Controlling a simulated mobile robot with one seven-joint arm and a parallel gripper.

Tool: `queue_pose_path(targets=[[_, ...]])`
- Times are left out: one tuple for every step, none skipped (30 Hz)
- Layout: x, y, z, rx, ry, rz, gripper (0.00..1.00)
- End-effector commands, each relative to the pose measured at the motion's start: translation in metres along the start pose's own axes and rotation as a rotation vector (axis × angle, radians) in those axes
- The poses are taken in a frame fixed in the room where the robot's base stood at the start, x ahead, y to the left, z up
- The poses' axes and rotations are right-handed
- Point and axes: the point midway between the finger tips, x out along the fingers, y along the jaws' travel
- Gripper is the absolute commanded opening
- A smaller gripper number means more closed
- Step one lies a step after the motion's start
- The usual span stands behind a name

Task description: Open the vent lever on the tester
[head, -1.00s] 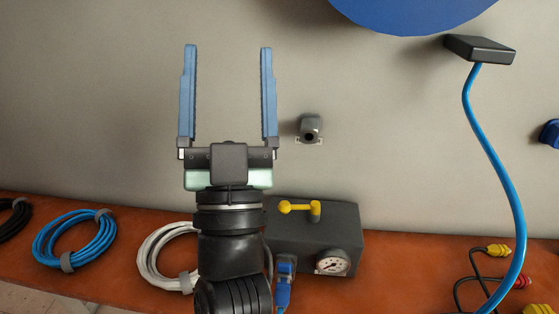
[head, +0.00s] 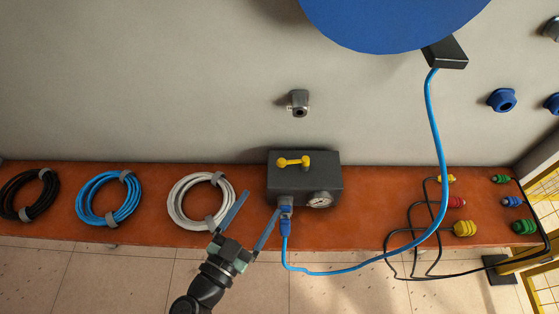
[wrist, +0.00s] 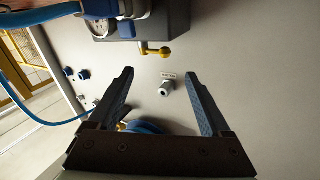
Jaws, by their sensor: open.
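The tester is a dark grey box (head: 330,181) on the orange bench, against the wall. Its yellow vent lever (head: 293,162) lies on top, with a round knob at its left end in the head view. A white gauge (head: 320,200) and a blue plug (head: 285,209) are on its front. My gripper (head: 261,203) is open and empty, in front and to the left of the tester, its fingers pointing up and right. In the wrist view, the lever (wrist: 153,50) shows beyond and between the spread fingertips (wrist: 159,73), apart from them, with the tester (wrist: 176,22) above.
A blue hose (head: 438,160) runs from the blue plug across the right side up to a black block (head: 446,52). A white cable coil (head: 183,202) lies left of my gripper. A grey wall fitting (head: 299,101) is above the tester. Coloured connectors (head: 464,229) lie at right.

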Motion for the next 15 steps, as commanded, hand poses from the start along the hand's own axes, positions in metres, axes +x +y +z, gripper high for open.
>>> queue_pose_path(targets=[[0.009,0.000,-0.001,0.002,0.002,0.001,0.82],[0.015,0.000,-0.001,0.003,0.003,0.002,0.82],[0.023,-0.001,-0.001,0.003,0.003,0.001,0.82],[0.029,-0.001,-0.001,0.003,0.004,0.002,0.82],[0.036,-0.001,-0.001,0.004,0.004,0.000,0.82],[0.045,-0.001,-0.001,0.004,0.003,0.001,0.82],[0.052,-0.001,-0.001,0.005,0.004,0.001,0.82],[0.058,-0.001,-0.001,0.005,0.004,0.001,0.82],[0.066,-0.001,-0.001,0.006,0.003,0.002,0.82],[0.073,-0.001,-0.001,0.006,0.004,0.001,0.82],[0.078,-0.001,-0.001,0.005,0.004,0.001,0.82],[0.085,-0.001,-0.001,0.005,0.004,0.000,0.82],[0.090,-0.001,-0.001,0.005,0.004,0.000,0.82],[0.094,-0.001,-0.001,0.005,0.003,-0.001,0.82],[0.100,-0.001,-0.001,0.005,0.004,0.000,0.82]])
